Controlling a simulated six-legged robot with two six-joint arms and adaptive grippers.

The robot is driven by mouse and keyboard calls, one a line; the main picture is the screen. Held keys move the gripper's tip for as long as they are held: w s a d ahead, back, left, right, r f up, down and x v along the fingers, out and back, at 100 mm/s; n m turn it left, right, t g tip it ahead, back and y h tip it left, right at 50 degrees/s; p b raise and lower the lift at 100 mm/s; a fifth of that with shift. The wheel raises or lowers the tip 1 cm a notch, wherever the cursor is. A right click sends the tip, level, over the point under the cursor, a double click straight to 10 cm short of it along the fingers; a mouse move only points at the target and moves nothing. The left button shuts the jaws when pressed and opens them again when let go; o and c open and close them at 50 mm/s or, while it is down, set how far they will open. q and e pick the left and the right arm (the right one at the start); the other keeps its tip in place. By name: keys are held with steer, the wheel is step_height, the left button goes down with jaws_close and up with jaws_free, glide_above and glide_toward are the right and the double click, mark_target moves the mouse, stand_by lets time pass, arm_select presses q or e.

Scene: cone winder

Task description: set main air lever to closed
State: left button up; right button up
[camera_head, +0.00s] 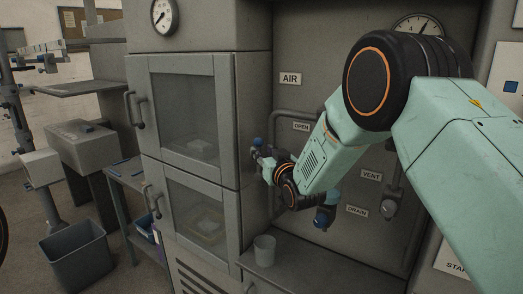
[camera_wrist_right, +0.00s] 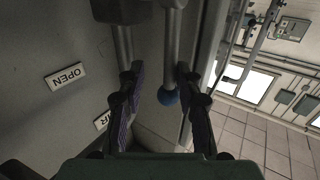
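In the head view a blue knob (camera_head: 257,141) shows at the gripper's tip, left of the OPEN label (camera_head: 301,126) and below the AIR label (camera_head: 290,79). My right gripper (camera_head: 263,158) is at the lever. My arm hides much of the valve panel. My left gripper is not in view.
The cabinet with two glass doors (camera_head: 188,112) stands close left of my right gripper. A grey cup (camera_head: 264,250) stands on the ledge below. VENT (camera_head: 371,174) and DRAIN (camera_head: 357,211) labels are on the panel to the right. A grey bin (camera_head: 78,258) is at lower left.

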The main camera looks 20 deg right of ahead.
steer(key=shift+w+a+r, duration=0.2)
steer(key=shift+w+a, duration=0.55)
steer(key=shift+a, duration=0.2)
steer(key=shift+d+f, duration=0.15)
steer(key=shift+d, duration=0.55)
steer(key=shift+c, duration=0.3)
steer(key=shift+w+a, duration=0.1)
steer(key=shift+a, duration=0.4)
steer(key=c, duration=0.5)
steer(key=shift+c, duration=0.5)
steer(key=shift+d, duration=0.15)
jaws_close()
